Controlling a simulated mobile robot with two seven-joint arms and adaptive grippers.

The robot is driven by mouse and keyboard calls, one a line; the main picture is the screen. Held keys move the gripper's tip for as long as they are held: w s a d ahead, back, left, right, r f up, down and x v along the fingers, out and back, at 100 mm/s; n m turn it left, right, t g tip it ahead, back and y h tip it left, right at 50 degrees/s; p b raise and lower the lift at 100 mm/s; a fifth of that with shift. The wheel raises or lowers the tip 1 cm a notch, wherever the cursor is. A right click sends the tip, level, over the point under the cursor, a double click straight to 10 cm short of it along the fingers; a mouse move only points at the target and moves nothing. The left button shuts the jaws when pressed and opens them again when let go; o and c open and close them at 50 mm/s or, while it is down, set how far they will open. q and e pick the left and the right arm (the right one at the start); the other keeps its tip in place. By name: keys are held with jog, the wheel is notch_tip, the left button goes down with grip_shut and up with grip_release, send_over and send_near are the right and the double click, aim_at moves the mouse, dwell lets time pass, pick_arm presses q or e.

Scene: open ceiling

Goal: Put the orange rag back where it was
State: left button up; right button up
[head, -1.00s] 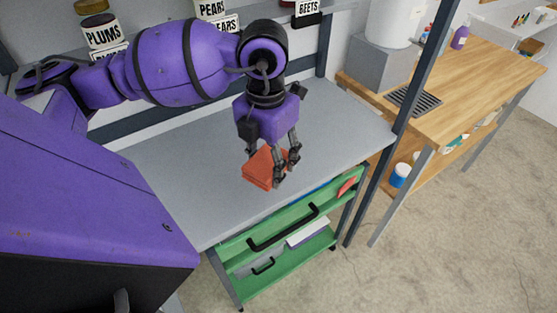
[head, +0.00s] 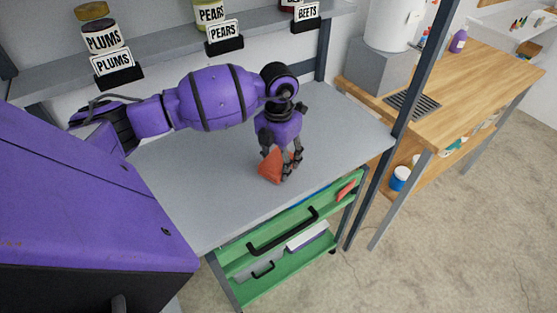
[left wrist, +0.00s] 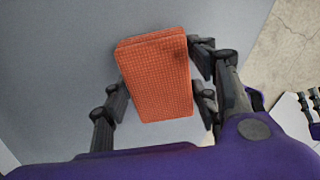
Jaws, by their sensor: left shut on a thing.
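The orange rag (head: 268,167) is a folded, textured block held in my left gripper (head: 284,170). In the head view it hangs tilted at the fingertips over the grey worktop, near its front edge; the gap beneath it is hard to judge. In the left wrist view the rag (left wrist: 155,75) lies between the fingers of my left gripper (left wrist: 160,85), with fingers on both sides. A dark mark shows near its upper right corner. My right gripper is not in the head view; dark finger-like parts at the right edge of the left wrist view may belong to it, but are cut off.
The grey worktop (head: 215,195) is otherwise clear. Below it stands a green drawer unit (head: 300,245), its top drawer showing a small red-orange thing (head: 346,189). A dark post (head: 385,170) rises at the right. Labelled jars (head: 103,38) stand on the shelf behind.

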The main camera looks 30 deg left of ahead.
aim_at(278, 159)
pick_arm(q)
jog(key=shift+f, duration=0.25)
jog(key=shift+f, duration=0.15)
jog(key=o, duration=1.2)
jog(key=shift+r, duration=0.2)
notch_tip(278, 159, up, 12)
jog(key=shift+r, duration=0.1)
